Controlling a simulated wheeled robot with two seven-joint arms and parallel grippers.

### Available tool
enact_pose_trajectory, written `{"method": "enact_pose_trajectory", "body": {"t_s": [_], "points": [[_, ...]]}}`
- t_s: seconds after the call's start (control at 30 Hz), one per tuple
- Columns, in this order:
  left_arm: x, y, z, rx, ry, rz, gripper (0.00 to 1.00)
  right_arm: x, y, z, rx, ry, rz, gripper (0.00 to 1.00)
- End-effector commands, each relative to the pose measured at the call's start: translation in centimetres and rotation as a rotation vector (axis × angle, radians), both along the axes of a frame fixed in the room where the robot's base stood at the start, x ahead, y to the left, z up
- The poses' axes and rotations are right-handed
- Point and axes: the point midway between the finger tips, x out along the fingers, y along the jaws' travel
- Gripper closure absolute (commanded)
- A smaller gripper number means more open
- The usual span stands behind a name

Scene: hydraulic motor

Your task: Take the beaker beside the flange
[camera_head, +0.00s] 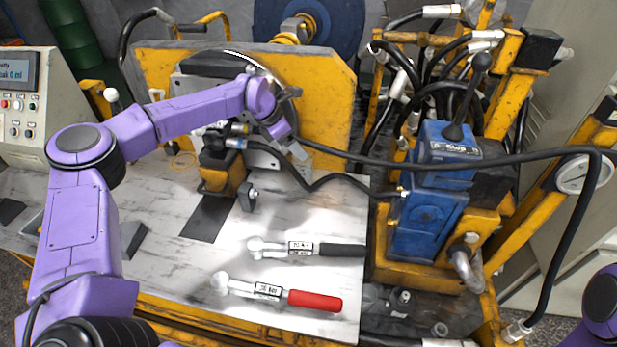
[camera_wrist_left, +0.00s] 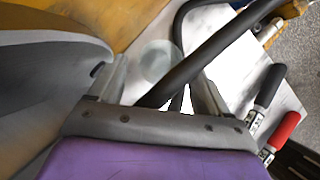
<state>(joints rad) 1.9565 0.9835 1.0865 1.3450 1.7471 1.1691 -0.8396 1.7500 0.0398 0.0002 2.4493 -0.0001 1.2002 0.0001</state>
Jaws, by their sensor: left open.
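A clear, see-through round vessel, apparently the beaker (camera_wrist_left: 160,60), shows in the left wrist view beyond and between the fingertips. In the head view I cannot make it out; my left arm covers that area. The large grey round part at the left of the wrist view, apparently the flange (camera_wrist_left: 45,75), is beside the beaker. My left gripper (camera_wrist_left: 158,85) is open, with nothing gripped between its fingers. In the head view my left gripper (camera_head: 291,155) is tilted downward above the bench, in front of the yellow plate. My right gripper is out of view.
A black hose (camera_head: 345,158) crosses close to my left gripper and runs between its fingers in the wrist view (camera_wrist_left: 190,65). A black-handled wrench (camera_head: 305,248) and a red-handled wrench (camera_head: 275,291) lie on the white bench (camera_head: 170,265). A blue pump unit (camera_head: 430,200) stands right.

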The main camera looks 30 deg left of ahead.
Motion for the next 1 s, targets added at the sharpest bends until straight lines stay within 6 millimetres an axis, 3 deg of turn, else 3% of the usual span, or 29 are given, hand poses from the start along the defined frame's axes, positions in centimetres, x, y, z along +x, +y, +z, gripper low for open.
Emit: {"method": "enact_pose_trajectory", "body": {"t_s": [0.5, 0.8, 0.9, 0.93, 1.0], "points": [[2.7, -1.9, -7.4, 0.004, 0.006, 0.004, 0.22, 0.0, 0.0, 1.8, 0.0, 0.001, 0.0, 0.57], [3.1, -2.3, -8.3, 0.005, 0.004, 0.002, 0.22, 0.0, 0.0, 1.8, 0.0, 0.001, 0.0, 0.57], [3.1, -2.3, -8.3, 0.005, 0.004, 0.003, 0.55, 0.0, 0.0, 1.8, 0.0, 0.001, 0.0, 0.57], [3.1, -2.3, -8.3, 0.005, 0.004, 0.003, 0.61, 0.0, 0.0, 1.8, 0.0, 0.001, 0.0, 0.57], [3.1, -2.3, -8.2, 0.005, 0.004, 0.003, 0.61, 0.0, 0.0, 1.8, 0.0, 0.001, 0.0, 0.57]]}}
